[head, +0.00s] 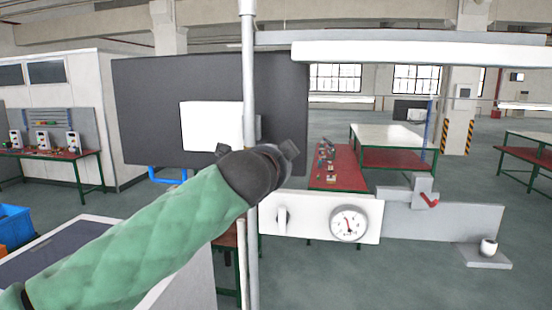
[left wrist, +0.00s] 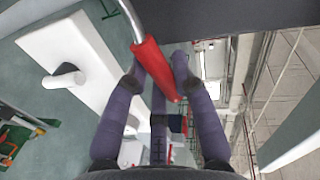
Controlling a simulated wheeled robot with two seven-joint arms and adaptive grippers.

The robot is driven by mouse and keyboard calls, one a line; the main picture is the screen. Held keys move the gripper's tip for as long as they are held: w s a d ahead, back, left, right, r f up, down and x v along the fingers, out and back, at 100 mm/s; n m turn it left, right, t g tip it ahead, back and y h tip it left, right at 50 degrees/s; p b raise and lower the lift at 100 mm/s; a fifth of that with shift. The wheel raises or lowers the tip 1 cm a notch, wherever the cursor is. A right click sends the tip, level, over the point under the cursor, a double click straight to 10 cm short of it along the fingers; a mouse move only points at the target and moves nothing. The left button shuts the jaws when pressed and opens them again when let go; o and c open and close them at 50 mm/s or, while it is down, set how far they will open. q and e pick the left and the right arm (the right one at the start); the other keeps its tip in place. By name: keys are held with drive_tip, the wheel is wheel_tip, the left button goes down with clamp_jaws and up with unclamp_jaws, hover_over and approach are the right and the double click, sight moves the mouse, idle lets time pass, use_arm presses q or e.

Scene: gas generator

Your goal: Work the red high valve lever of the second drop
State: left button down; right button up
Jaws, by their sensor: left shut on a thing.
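The red lever (left wrist: 153,68) shows in the left wrist view as a red sleeve at the end of a pale metal rod. It lies slanted between the two purple-grey fingers of my left gripper (left wrist: 160,65), which are shut on it. In the head view my left gripper (head: 288,150) is beside the vertical grey pipe (head: 250,100), at the end of my green-sleeved arm. The lever is hidden there behind the arm and gripper. My right gripper is in neither view.
A white panel with a round gauge (head: 348,223) and a white handle (head: 282,218) is just below my gripper. To the right, a grey block carries a small red handle (head: 429,202). A horizontal white beam (head: 420,54) crosses above. A red-topped table (head: 338,178) stands behind.

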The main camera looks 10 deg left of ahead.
use_arm(q)
drive_tip(key=shift+f+m+y+b, duration=0.3)
drive_tip(key=shift+f+m, duration=0.55)
drive_tip(key=shift+m, duration=0.05)
drive_tip(key=shift+f, duration=0.1)
drive_tip(key=c, duration=1)
unclamp_jaws()
drive_tip(key=shift+w, duration=0.1)
drive_tip(key=s+r, duration=0.2)
drive_tip(key=s, duration=1)
drive_tip(key=shift+r, duration=0.2)
drive_tip(key=shift+w+a, duration=0.1)
